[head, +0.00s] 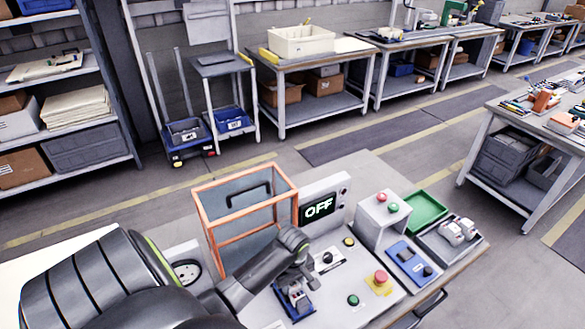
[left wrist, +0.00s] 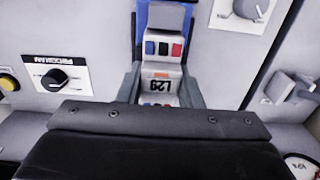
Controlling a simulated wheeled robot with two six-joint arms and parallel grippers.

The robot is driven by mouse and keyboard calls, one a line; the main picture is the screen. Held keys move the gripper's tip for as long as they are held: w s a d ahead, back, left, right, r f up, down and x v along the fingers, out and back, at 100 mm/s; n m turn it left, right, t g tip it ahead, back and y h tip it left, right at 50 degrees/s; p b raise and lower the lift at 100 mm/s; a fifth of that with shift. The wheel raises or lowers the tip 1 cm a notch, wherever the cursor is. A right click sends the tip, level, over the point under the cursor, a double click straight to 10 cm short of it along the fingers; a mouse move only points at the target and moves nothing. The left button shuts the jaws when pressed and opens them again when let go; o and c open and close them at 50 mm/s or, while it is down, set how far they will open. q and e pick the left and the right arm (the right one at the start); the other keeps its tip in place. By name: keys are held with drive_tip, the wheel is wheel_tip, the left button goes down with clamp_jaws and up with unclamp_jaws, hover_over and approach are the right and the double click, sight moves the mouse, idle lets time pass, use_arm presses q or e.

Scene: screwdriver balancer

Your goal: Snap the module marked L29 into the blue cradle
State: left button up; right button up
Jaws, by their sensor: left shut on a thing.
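The module marked L29 (left wrist: 162,84) is light grey, with an orange mark and a row of blue, dark and red blocks; its label reads upside down in the left wrist view. My left gripper (head: 296,284) is shut on it, with a finger on either side. The blue cradle (left wrist: 150,16) shows just beyond the module, at the top of that view. In the head view the blue cradle (head: 301,311) is under my left gripper, at the front of the bench panel. The fingers partly hide the module, and I cannot tell whether it is seated. My right gripper is not in view.
An orange-framed guard (head: 204,224) stands behind my left arm. A display (head: 319,207) reads OFF. A red button (head: 381,277), a green button (head: 353,300) and a knob (head: 327,258) are near the cradle. A green tray (head: 427,207) and a grey tray (head: 436,251) holding pale parts lie right.

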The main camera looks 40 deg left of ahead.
use_arm(q)
drive_tip(key=shift+s+f, duration=0.1)
drive_tip(key=shift+f, duration=0.2)
idle(0.6)
idle(0.3)
drive_tip(key=o, duration=1.2)
drive_tip(key=shift+f, duration=0.1)
drive_tip(key=shift+c, duration=0.2)
